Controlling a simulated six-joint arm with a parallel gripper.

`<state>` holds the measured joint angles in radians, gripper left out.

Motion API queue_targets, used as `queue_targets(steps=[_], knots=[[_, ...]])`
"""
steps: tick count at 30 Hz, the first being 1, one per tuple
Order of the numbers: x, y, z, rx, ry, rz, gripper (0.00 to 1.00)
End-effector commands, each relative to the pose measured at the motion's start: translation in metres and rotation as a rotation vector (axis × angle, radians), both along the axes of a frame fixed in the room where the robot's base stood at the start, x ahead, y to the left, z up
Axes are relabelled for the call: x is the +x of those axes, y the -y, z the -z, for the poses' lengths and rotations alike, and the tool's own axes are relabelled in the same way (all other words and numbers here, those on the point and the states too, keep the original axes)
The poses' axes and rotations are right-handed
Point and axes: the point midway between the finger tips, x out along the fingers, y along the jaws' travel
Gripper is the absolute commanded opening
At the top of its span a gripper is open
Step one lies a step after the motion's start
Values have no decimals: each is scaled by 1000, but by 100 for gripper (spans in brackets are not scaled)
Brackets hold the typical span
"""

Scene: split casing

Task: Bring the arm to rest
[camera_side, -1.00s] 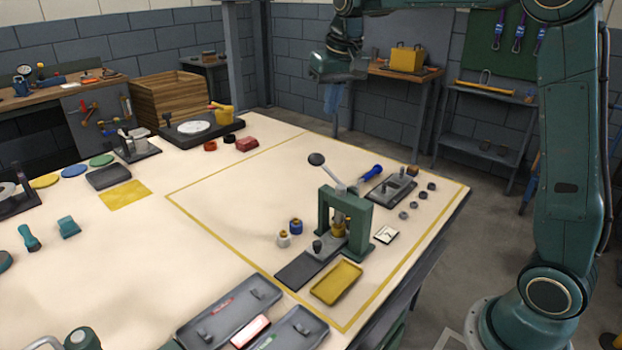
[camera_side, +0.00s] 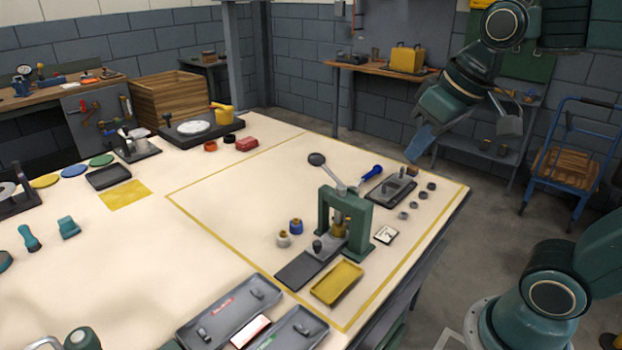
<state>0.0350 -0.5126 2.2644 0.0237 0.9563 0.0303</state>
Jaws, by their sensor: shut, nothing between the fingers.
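My gripper (camera_side: 415,152) is shut and empty. It hangs in the air at the upper right, its bluish fingers tilted down to the left. In the picture it lies just above the far right corner of the workbench (camera_side: 210,220), over the small fixture plate (camera_side: 392,187). It touches nothing that I can see. My green arm is folded, with the wrist above and to the right of the fingers. On the bench a green arbor press (camera_side: 362,228) with a black-knobbed lever stands inside the yellow outline.
A yellow tray (camera_side: 337,284), a white card (camera_side: 386,235), a blue-handled screwdriver (camera_side: 371,172) and several small dark rings lie near the press. Two grey trays (camera_side: 228,312) sit at the front. A blue cart (camera_side: 560,170) stands at the right.

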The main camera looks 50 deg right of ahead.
Motion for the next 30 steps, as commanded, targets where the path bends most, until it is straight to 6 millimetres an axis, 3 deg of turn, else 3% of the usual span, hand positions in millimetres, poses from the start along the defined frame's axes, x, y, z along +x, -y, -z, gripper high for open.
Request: queue_targets(steps=[6,12,30], knots=[[-42,-9,23,-7,38,-55,0],[-60,-12,37,-10,56,-82,0],[-64,-13,40,-11,58,-86,0]])
